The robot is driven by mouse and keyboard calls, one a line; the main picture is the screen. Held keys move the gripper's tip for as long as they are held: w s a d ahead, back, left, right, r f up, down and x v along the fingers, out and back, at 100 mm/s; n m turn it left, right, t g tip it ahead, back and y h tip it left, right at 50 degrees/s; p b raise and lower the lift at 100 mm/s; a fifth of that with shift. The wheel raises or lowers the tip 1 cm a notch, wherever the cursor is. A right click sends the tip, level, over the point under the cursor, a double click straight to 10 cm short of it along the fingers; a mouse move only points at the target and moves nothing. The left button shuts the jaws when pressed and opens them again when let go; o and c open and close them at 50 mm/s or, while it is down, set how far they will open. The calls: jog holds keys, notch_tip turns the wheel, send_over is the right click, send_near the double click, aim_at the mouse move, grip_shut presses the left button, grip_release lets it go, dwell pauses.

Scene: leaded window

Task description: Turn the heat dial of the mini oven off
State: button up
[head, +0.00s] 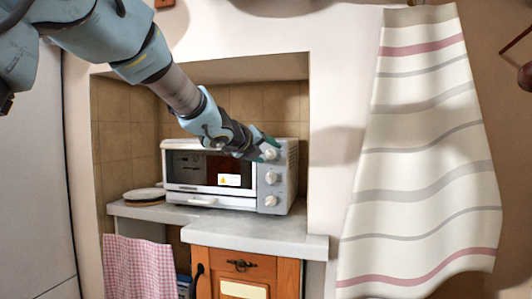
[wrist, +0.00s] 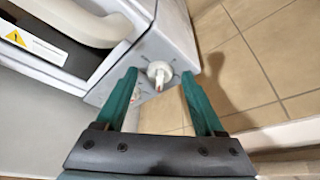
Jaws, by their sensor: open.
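The white mini oven (head: 205,199) stands in the wall niche with its door shut. Its right front panel carries three white dials in a column: a top dial (head: 271,154), a middle dial (head: 271,178) and a bottom dial (head: 270,201). Which one is the heat dial cannot be read. My gripper (head: 268,146) is at the top dial, reaching in from the upper left. In the wrist view, the open green fingers (wrist: 160,78) stand on either side of a white dial (wrist: 159,72) with a reddish mark. Whether they touch it cannot be told.
The oven sits on a grey counter (head: 235,229) above a wooden cabinet (head: 240,268). Plates (head: 145,194) lie left of the oven. A striped cloth (head: 420,150) hangs to the right. A tiled wall (wrist: 250,60) is close by.

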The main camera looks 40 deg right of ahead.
jog(key=shift+c, duration=0.3)
grip_shut()
dwell(0.3)
